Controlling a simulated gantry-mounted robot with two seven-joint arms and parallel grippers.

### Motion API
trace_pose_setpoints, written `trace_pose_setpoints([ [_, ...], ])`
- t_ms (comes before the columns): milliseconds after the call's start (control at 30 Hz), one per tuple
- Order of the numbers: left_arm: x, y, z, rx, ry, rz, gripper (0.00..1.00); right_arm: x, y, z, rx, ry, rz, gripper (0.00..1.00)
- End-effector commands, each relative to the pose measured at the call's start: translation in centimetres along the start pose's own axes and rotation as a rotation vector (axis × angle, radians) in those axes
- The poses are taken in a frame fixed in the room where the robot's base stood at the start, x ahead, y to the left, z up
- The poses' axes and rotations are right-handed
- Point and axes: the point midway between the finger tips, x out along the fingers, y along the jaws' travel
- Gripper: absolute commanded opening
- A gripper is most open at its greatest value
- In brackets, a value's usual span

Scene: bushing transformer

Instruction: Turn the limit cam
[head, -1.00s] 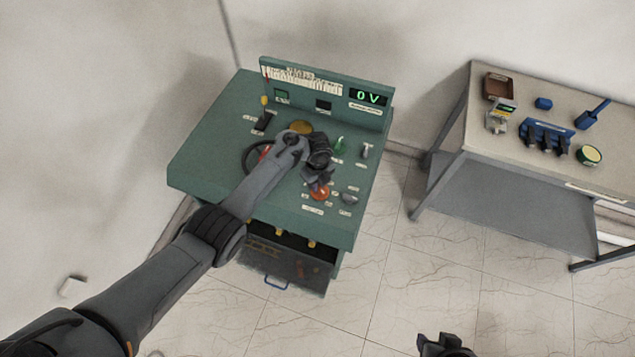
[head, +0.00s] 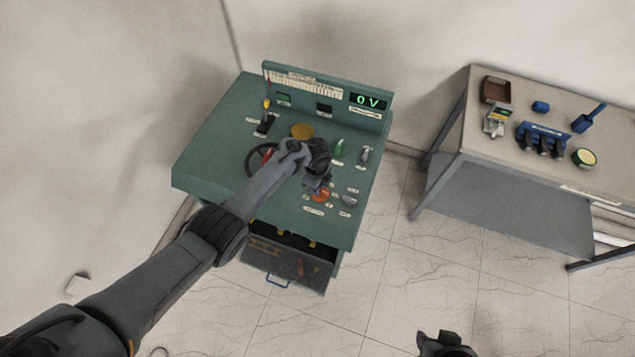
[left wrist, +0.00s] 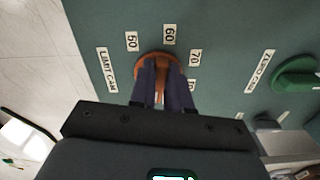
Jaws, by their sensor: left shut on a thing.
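The limit cam is an orange round knob (head: 321,195) on the green console's sloping top, near its front right. In the left wrist view the orange knob (left wrist: 158,59) shows beside the "LIMIT CAM" label (left wrist: 107,70), with number labels 50, 60 and 70 around it. My left gripper (left wrist: 163,92) is shut on the knob's raised grip, its two dark fingers on either side; they hide much of the knob. In the head view my left gripper (head: 318,184) points down over the knob. My right gripper (head: 445,345) is at the bottom edge, away from the console, partly cut off.
A green knob (left wrist: 297,76) sits right of the limit cam in the wrist view. The console (head: 205,155) also carries a handwheel (head: 252,160), a display (head: 368,99) reading 0 V and an open drawer (head: 283,262). A side table (head: 470,125) with tools stands right.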

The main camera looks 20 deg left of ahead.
Motion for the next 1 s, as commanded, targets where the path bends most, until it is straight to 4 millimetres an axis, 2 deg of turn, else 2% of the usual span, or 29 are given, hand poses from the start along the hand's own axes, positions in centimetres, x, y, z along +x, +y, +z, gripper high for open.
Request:
trace_pose_setpoints([
  [33,-0.3,0.1,-0.1,-0.041,0.001,0.002,0.0,-0.6,0.0,-0.2,0.001,0.0,-0.001,0.43],
  [400,-0.3,0.6,-0.2,-0.394,0.001,0.001,0.0,-2.5,0.1,-0.8,0.001,0.0,0.0,0.43],
  [1000,-0.1,1.1,-0.7,-0.965,0.002,0.001,0.0,-4.6,0.3,-1.4,-0.008,-0.002,0.007,0.43],
])
